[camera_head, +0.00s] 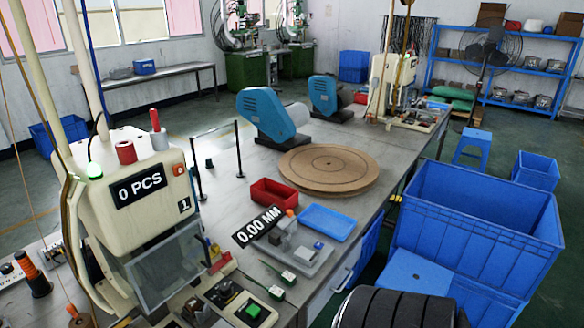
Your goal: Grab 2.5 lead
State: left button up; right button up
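No label reading 2.5 shows, and I cannot tell which thing is the 2.5 lead. Many dark cords (420,36) hang in a row at the back, too small to tell apart. Dark, ribbed, rounded shapes (395,310) lie at the bottom edge, cut off by the frame; I cannot tell what they are. Neither of my grippers is in view.
A cream machine (125,205) reading "0 PCS" stands at the left. The grey bench (225,215) bears a round brown board (328,168), a red bin (274,192) and a blue tray (327,222). A large blue crate (480,225) is at the right.

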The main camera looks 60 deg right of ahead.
aim_at(287, 277)
jog(key=z, duration=1.85)
